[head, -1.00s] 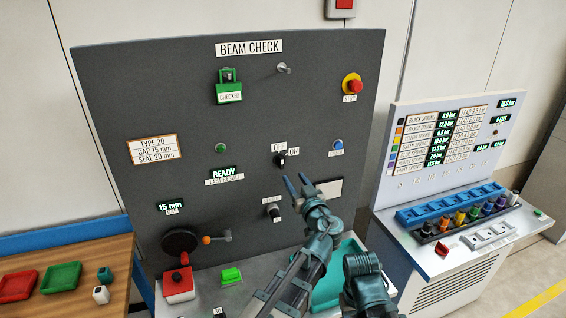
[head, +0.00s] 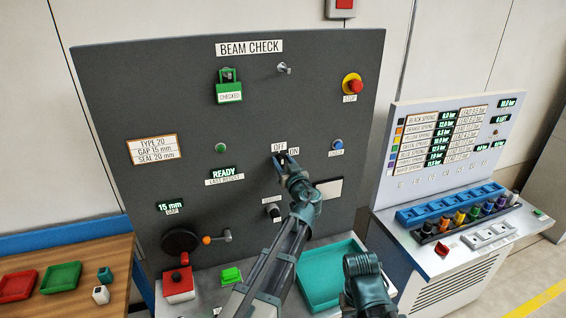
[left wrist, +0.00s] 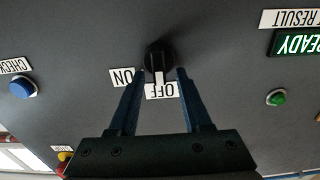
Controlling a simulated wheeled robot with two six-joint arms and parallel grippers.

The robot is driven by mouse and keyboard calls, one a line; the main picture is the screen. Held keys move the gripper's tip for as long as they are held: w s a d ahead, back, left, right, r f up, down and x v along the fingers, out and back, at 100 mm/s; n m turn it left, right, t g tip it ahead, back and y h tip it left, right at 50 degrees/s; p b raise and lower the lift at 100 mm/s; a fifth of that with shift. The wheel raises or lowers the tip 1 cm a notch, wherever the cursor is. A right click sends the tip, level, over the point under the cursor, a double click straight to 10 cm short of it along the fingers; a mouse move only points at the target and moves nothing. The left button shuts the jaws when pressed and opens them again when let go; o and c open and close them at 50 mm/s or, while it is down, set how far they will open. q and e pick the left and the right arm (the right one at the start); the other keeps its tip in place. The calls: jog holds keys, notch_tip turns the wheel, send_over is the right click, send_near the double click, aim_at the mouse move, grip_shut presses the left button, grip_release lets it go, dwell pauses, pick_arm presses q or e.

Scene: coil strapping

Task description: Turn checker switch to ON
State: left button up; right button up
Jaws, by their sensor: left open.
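The checker switch is a black round knob (left wrist: 158,58) on the dark panel. In the left wrist view, which is upside down, its white pointer mark is toward the OFF label (left wrist: 162,91), and the ON label (left wrist: 122,77) is beside it. My left gripper (left wrist: 161,74) is open, with one finger on each side of the knob's near edge; I cannot tell whether they touch it. In the head view my left gripper (head: 286,164) is in front of the knob and mostly hides it, just below the OFF label (head: 279,147) and ON label (head: 293,152).
The panel also carries a green lamp (head: 221,148), a blue button (head: 338,145), a red stop button (head: 352,83) and a lower knob (head: 273,210). A teal tray (head: 346,262) lies on the bench below. A spring-selection console (head: 440,150) stands at right.

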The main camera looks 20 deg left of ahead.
pick_arm(q)
grip_shut()
jog(key=shift+m, duration=0.3)
jog(key=m, duration=0.5)
jog(key=shift+w+d+f+m, duration=0.15)
jog(key=shift+w+d+m, duration=0.1)
jog(key=shift+d+m, duration=0.1)
jog(key=m, duration=0.5)
jog(key=shift+w+d+f+b, duration=0.1)
jog(key=shift+d+f+b, duration=0.2)
jog(key=shift+b, duration=0.1)
jog(key=shift+m, duration=0.45)
grip_release()
